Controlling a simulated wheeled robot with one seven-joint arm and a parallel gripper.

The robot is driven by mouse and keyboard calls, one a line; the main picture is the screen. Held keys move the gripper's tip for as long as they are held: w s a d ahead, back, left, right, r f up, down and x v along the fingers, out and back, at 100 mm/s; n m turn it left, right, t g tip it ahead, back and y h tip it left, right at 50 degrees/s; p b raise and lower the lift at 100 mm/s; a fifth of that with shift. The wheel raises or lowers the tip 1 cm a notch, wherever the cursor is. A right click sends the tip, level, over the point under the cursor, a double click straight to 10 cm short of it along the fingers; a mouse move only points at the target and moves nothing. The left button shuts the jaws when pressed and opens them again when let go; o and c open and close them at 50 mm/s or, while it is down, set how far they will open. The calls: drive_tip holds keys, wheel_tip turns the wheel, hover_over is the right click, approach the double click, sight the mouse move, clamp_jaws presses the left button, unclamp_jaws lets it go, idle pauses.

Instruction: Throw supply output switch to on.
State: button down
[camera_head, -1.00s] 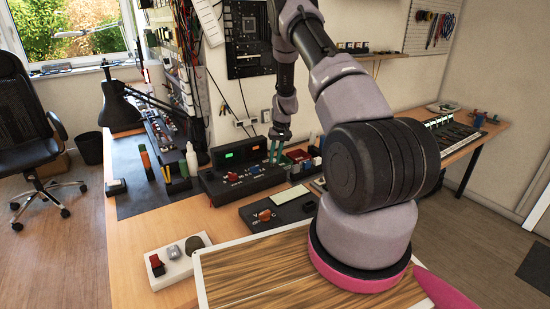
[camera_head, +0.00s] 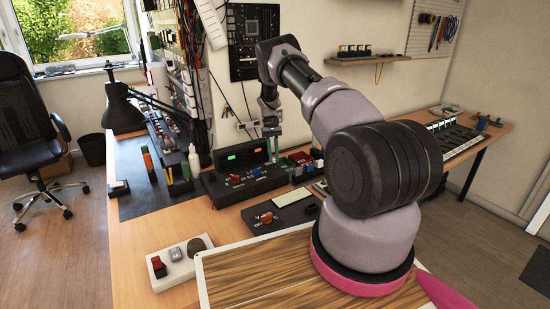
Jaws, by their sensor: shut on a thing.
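The power supply (camera_head: 222,186) is a black box on the bench, with one green and one red lit display, a red knob and small blue-white controls on its sloping front. My gripper (camera_head: 272,159) points down at the right end of the supply, beside the red display. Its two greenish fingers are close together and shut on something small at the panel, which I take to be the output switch. The fingers hide that switch, so I cannot see its position.
A black box with an orange knob (camera_head: 266,217) and a white strip with a red rocker switch (camera_head: 159,267) lie nearer. Red and green blocks (camera_head: 301,160) stand right of the supply. Cables hang on the wall behind.

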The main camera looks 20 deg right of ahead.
drive_tip(key=shift+w+f+g, duration=0.15)
drive_tip(key=shift+w+g, duration=0.3)
drive_tip(key=shift+g, duration=0.45)
drive_tip(key=shift+a, duration=0.1)
drive_tip(key=c, duration=0.8)
unclamp_jaws()
drive_tip(key=shift+w, duration=0.1)
wheel_tip(320, 180, up, 10)
